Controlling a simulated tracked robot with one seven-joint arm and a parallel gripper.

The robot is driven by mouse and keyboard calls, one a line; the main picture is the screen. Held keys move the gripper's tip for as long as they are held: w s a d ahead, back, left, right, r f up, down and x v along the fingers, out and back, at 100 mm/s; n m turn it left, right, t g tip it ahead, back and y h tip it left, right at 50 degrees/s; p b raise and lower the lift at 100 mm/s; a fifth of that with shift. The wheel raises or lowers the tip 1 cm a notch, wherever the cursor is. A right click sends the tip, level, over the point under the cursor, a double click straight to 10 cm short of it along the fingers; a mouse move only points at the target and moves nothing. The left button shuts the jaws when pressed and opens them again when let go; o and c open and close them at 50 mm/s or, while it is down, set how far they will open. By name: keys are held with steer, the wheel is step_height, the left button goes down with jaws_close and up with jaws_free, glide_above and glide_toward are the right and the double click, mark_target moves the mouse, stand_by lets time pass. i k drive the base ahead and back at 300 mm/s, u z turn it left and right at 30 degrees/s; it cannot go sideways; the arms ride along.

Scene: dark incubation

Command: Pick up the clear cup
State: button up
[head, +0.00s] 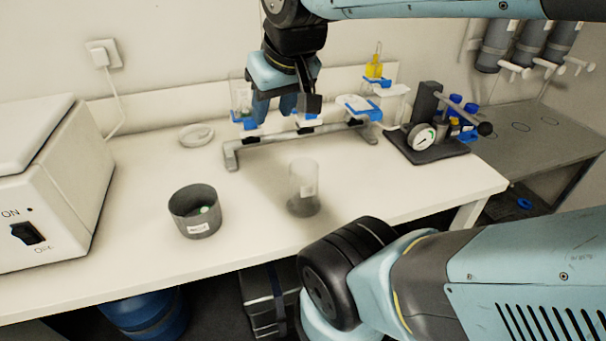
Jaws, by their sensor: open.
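The clear cup (304,182) is a translucent cylinder with a small pale label. It stands upright near the middle of the white table (130,258). My gripper (287,106) hangs pointing down above and behind the cup in the picture, in front of a rack at the back of the table. It is open and apart from the cup, and I see nothing between its fingers.
A dark round pot (195,212) stands left of the cup. Behind are a filter rack (230,158) with blue clamps and a shallow clear dish (196,134). A gauge device (424,138) is at right, a white machine (50,185) at left. Table around the cup is clear.

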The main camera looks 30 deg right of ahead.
mark_target(304, 202)
steer(key=k, duration=2.4)
steer(key=z, duration=0.45)
steer(key=i, duration=1.5)
